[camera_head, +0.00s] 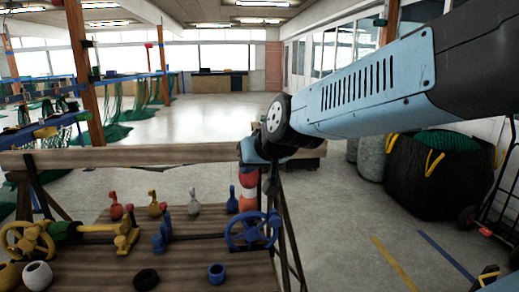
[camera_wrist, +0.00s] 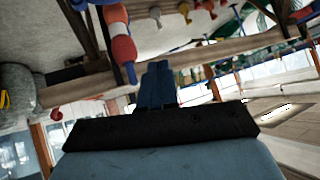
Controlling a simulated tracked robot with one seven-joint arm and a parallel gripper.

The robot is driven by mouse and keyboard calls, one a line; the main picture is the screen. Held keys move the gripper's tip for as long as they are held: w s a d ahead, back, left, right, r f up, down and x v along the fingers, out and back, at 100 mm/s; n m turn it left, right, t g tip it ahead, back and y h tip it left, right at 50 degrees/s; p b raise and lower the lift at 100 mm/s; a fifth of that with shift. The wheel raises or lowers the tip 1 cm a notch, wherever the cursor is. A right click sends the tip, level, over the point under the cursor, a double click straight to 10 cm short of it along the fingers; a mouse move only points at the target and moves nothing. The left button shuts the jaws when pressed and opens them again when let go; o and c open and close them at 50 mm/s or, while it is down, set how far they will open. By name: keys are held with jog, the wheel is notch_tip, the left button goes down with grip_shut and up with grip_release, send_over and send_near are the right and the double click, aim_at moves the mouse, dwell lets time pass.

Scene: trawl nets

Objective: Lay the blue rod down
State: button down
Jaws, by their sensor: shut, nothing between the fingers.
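The blue rod cannot be made out in the wrist view.
Red and white floats (camera_head: 248,190) hang near my gripper and show close in the wrist view (camera_wrist: 123,47). A wooden beam (camera_head: 130,155) crosses behind the bench. A yellow handwheel (camera_head: 28,240), a blue ring (camera_head: 217,272) and small weights stand on the bench. Dark bags (camera_head: 430,185) stand right.

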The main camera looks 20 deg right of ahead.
jog(key=s+d+r+g+h, duration=0.1)
jog(key=s+d+g, duration=0.2)
jog(key=s+d, duration=0.3)
jog(key=w+d+r+m+y, duration=0.15)
jog(key=w+d, duration=0.35)
jog(key=w, duration=0.6)
jog(key=w+d+r+m+y, duration=0.15)
jog(key=w+d, duration=0.35)
jog(key=w, duration=0.5)
jog(key=w+a+f+h, duration=0.1)
jog(key=w+a+f, duration=0.5)
jog(key=f, duration=0.2)
jog(key=shift+w+f+m, duration=0.15)
jog(key=shift+w+m, duration=0.15)
jog(key=shift+w, duration=0.1)
